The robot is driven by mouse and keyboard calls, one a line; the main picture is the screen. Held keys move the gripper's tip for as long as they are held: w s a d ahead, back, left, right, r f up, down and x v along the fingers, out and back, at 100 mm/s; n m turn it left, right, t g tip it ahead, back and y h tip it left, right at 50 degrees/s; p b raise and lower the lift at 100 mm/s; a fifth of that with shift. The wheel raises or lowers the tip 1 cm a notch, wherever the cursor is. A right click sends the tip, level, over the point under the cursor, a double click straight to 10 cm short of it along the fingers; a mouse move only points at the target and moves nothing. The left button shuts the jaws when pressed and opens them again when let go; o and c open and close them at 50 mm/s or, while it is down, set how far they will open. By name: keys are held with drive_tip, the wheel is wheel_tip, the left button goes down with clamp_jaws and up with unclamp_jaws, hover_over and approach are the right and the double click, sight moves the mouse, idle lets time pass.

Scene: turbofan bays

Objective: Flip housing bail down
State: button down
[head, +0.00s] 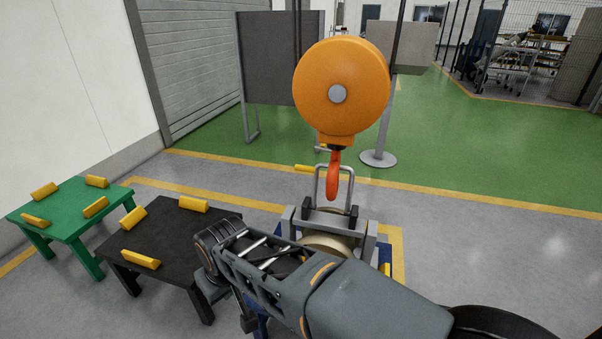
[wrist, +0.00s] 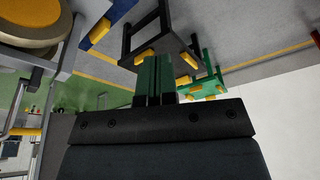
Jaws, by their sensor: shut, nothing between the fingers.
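The housing bail (head: 320,186), a light grey metal U-shaped handle, stands upright on the housing (head: 327,243). The red hoist hook (head: 333,178) hangs at its top; I cannot tell whether it passes through the bail. The housing's round, cream-coloured body shows at the upper left of the wrist view (wrist: 35,32), and its lower part is hidden behind my arm in the head view. My gripper (wrist: 155,60) has its green fingers together and empty. It points toward the tables, to one side of the housing, clear of the bail.
An orange hoist drum (head: 341,88) hangs above the housing. Grey panels stand behind the hoist. The floor at the right is clear.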

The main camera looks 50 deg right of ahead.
drive_tip(key=w+d+m+t+h+b, duration=0.45)
drive_tip(key=w+d+t, duration=0.55)
drive_tip(key=w, duration=0.5)
drive_tip(key=s+d+r+m+g+h+b, duration=0.1)
drive_tip(key=s+d+m+g+h+b, duration=0.1)
drive_tip(key=d+m+h, duration=0.2)
drive_tip(key=s+d+r+m+g+h+b, duration=0.1)
drive_tip(key=s+d+m+g+h+b, duration=0.1)
drive_tip(key=d+h, duration=0.7)
drive_tip(key=s+d+m, duration=0.1)
drive_tip(key=d+m, duration=0.1)
drive_tip(key=d, duration=0.2)
drive_tip(key=shift+d+r+h, duration=0.25)
drive_tip(key=shift+r+h, duration=0.05)
drive_tip(key=shift+h, duration=0.05)
drive_tip(key=shift+w, duration=0.1)
drive_tip(key=f+b+x, duration=0.2)
drive_tip(key=x, duration=1)
drive_tip(key=shift+w+d+f, duration=0.3)
drive_tip(key=shift+w+d, duration=0.05)
drive_tip(key=shift+d, duration=0.2)
